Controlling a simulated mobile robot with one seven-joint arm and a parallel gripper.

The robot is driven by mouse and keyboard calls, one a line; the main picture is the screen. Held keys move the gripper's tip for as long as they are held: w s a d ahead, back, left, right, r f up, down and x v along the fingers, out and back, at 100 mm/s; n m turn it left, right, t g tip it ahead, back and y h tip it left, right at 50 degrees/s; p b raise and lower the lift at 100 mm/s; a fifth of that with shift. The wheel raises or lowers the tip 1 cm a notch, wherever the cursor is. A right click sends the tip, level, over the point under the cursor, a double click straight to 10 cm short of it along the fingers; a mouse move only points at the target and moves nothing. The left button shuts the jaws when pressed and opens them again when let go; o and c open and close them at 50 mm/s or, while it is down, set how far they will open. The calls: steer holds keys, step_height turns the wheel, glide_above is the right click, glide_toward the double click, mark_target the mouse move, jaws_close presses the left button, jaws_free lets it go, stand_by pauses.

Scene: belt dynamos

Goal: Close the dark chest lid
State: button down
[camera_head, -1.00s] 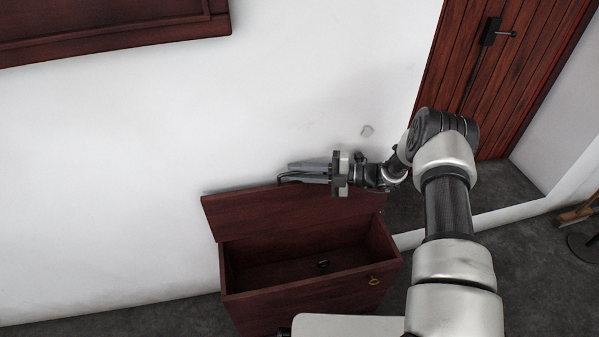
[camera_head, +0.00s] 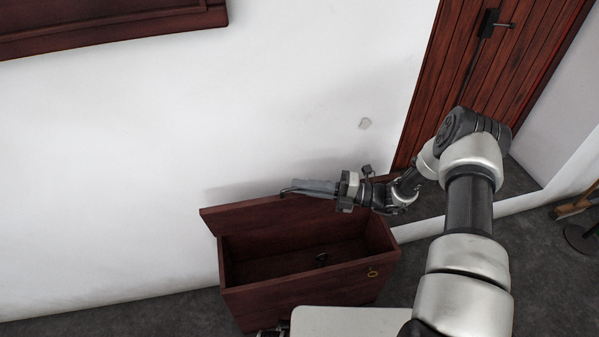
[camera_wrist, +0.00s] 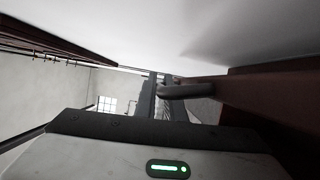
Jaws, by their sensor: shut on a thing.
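The dark reddish-brown chest (camera_head: 300,295) stands against the white wall, with its top open and its inside showing. Its lid (camera_head: 250,218) is raised and leans forward from the wall over the back of the chest. My gripper (camera_head: 290,189) lies along the lid's upper edge, pointing left, shut on the lid. In the wrist view the lid (camera_wrist: 270,95) fills the right side, and the gripper's fingers (camera_wrist: 168,95) are at its edge. The exact contact is partly hidden.
A small dark object (camera_head: 321,258) lies inside the chest. A brass ring (camera_head: 373,272) is on its front right. A wooden door (camera_head: 490,75) stands at upper right, and a dark wooden panel (camera_head: 110,25) hangs at upper left. Grey floor (camera_head: 110,318) is clear on the left.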

steer(key=s+d+f+n+y+b, duration=0.25)
steer(key=s+f+n+b, duration=0.2)
steer(key=s, duration=0.45)
steer(key=s+d+f+n+b, duration=0.1)
steer(key=s+f, duration=0.3)
steer(key=f, duration=0.6)
steer(key=s+d+f+n+g+b, duration=0.1)
steer(key=s+f, duration=0.4)
steer(key=f, duration=0.6)
steer(key=shift+d+f+n+g+b, duration=0.15)
steer(key=shift+d+n+g+b, duration=0.2)
steer(key=shift+n+b, duration=0.6)
steer(key=shift+s+f, duration=0.1)
steer(key=c, duration=2.1)
jaws_free()
